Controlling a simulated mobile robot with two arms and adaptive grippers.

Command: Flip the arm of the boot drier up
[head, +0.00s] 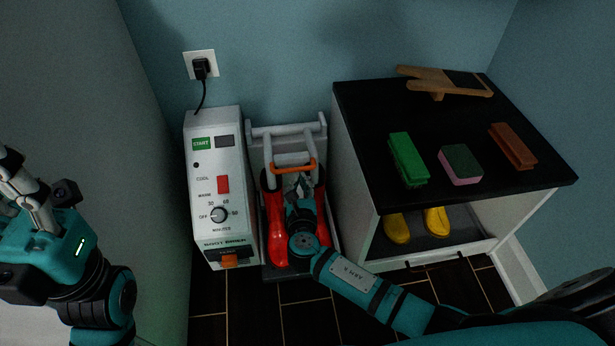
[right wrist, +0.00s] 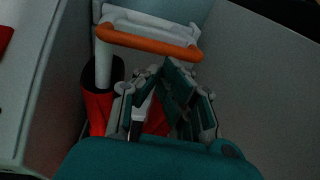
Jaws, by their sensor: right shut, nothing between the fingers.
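The boot drier has a white control box (head: 203,160) and a grey rack (head: 320,122) against the back wall. Its pale arm with an orange bar (head: 292,167) sits above two red boots (head: 276,247). The orange bar also crosses the top of the right wrist view (right wrist: 150,41). My right gripper (head: 302,181) is shut and empty, just in front of and below the orange bar. In the right wrist view its fingers (right wrist: 166,72) show near the bar, apart from it as far as I can tell. My left gripper (head: 12,168) is at the left edge, its fingertips unclear.
A black-topped cabinet (head: 370,130) stands close on the right. It carries a green brush (head: 408,160), a sponge (head: 461,164), a brown brush (head: 512,147) and a wooden boot jack (head: 440,82). Yellow boots (head: 397,228) are on its lower shelf. A plug (head: 201,68) is in the wall socket.

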